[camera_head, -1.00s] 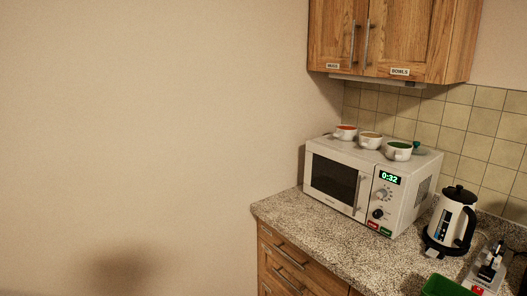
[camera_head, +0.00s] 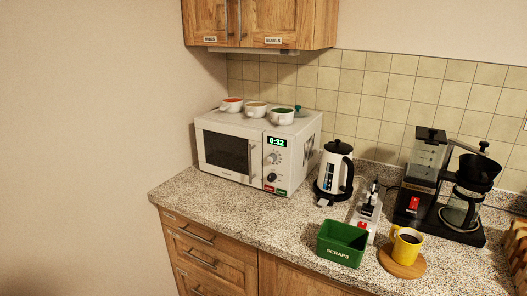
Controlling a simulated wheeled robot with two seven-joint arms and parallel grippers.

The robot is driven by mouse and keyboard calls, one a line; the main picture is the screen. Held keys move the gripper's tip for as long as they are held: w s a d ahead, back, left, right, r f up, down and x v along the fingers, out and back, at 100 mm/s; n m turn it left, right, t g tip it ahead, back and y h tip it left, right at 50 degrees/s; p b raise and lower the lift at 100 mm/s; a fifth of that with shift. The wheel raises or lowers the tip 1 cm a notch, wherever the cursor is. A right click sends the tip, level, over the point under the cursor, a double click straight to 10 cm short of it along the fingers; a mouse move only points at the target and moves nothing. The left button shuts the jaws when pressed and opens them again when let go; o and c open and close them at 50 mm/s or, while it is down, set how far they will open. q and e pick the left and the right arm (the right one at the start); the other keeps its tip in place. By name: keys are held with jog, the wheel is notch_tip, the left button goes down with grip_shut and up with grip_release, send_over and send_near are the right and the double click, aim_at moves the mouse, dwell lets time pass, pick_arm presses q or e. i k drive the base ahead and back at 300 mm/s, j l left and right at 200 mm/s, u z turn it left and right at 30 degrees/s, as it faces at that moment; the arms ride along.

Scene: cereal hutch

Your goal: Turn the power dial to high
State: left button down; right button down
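A white microwave (camera_head: 233,153) stands at the left end of the granite counter, its door shut. Its control panel at the right of the door has a lit green display (camera_head: 277,142) reading 0:32. Two dials sit below the display: an upper pale dial (camera_head: 271,158) with marks around it and a lower dark dial (camera_head: 271,177). Their labels are too small to read, so I cannot tell which is the power dial or its setting. A red button (camera_head: 269,188) and a green button (camera_head: 281,191) are at the panel's bottom. Neither gripper is in view.
Several cups, one a green-filled cup (camera_head: 282,116), stand on the microwave. Right of it are a kettle (camera_head: 334,172), a power strip (camera_head: 366,212), a green scraps bin (camera_head: 341,244), a yellow mug (camera_head: 405,246) and a coffee maker (camera_head: 440,190). The counter (camera_head: 235,201) before the microwave is clear.

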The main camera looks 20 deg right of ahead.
aim_at(272, 177)
jog(key=i+j, duration=0.35)
jog(key=j, duration=0.3)
jog(key=i+j, duration=0.2)
jog(key=j+z, duration=0.1)
jog(key=z, duration=1.55)
